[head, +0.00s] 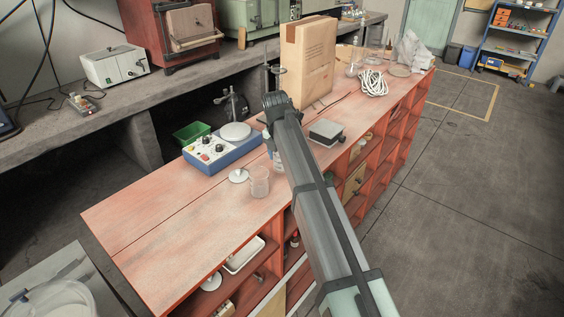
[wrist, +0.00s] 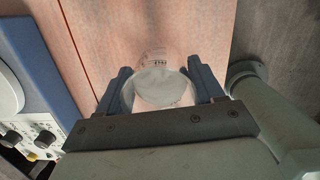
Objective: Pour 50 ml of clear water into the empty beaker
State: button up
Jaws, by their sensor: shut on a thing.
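A clear, empty-looking beaker (head: 260,182) stands upright on the red-topped bench, just left of my arm in the head view. My gripper (wrist: 159,72) is shut on a clear, see-through vessel (wrist: 163,84) with printed marks, one finger on each side. A pale round face shows inside the vessel; I cannot tell whether it is water or the base. In the head view my arm hides most of the gripper; a bluish clear piece (head: 278,162) shows beside the arm, behind the standing beaker, and may be part of the held vessel.
A blue instrument (head: 222,148) with knobs and a round plate sits behind the beaker, beside a small white disc-footed item (head: 238,175). A black-topped box (head: 326,132), tall carton (head: 307,62) and coiled white cable (head: 373,83) lie farther right. The bench's near left (head: 150,235) is clear.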

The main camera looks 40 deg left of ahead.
jog(key=shift+f, duration=1.05)
jog(key=o, duration=1.2)
jog(key=shift+f, duration=0.1)
jog(key=shift+o, duration=0.2)
notch_tip(320, 180, up, 12)
jog(key=s, duration=0.1)
jog(key=shift+s, duration=0.4)
jog(key=shift+d, duration=0.1)
